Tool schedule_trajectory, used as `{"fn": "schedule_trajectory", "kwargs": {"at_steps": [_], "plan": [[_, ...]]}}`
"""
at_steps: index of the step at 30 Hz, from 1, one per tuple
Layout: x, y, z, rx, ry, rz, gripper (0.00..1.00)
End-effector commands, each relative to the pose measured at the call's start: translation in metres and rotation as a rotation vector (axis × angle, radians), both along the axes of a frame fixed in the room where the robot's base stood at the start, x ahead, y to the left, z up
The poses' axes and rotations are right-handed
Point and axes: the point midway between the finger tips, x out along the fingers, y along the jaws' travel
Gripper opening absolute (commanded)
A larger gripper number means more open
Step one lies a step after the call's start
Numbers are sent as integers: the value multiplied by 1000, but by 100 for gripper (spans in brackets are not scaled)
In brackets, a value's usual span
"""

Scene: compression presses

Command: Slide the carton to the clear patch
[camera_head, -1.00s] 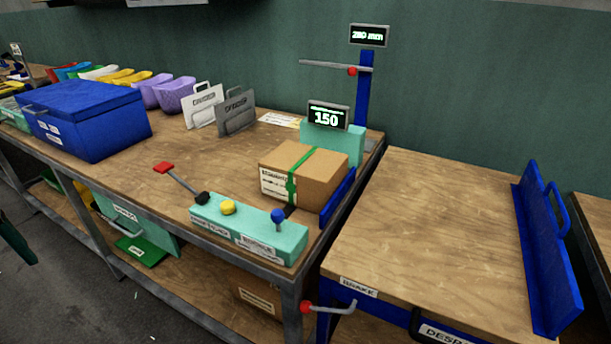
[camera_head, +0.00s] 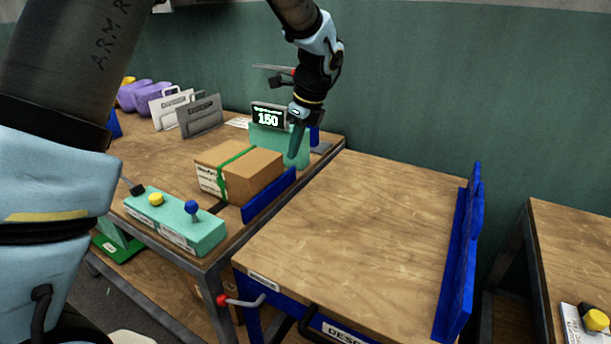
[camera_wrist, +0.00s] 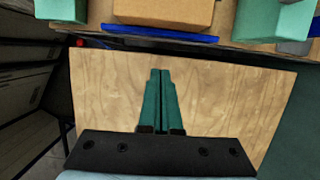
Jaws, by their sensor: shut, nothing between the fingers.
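The cardboard carton (camera_head: 240,172) with a green strap sits on the left bench, just left of the low blue plate (camera_head: 268,195) at the bench's right edge. It also shows at the top of the wrist view (camera_wrist: 165,12), beyond the blue plate (camera_wrist: 160,34). My gripper (camera_head: 294,160) is shut and empty, pointing down, above and to the right of the carton, apart from it. In the wrist view my closed green fingers (camera_wrist: 160,75) hang over the bare wooden top of the right-hand table (camera_head: 350,235). Which area is the clear patch is not marked.
A teal control box (camera_head: 175,222) with a yellow button and blue knob stands in front of the carton. A display reading 150 (camera_head: 268,116) stands behind it. A tall blue rail (camera_head: 460,250) lines the table's right edge. A red-tipped lever (camera_head: 240,299) sticks out below the front.

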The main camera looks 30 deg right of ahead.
Motion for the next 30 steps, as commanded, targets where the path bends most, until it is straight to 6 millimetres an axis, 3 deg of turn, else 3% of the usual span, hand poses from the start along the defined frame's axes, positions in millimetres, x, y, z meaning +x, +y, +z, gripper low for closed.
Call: {"fn": "schedule_trajectory", "kwargs": {"at_steps": [5,18,24,30], "plan": [[2,0,-12,8,1,-16,0],[23,12,-94,8,2,-13,0],[49,26,-93,4,0,-11,0],[59,31,-95,3,-1,-13,0]]}}
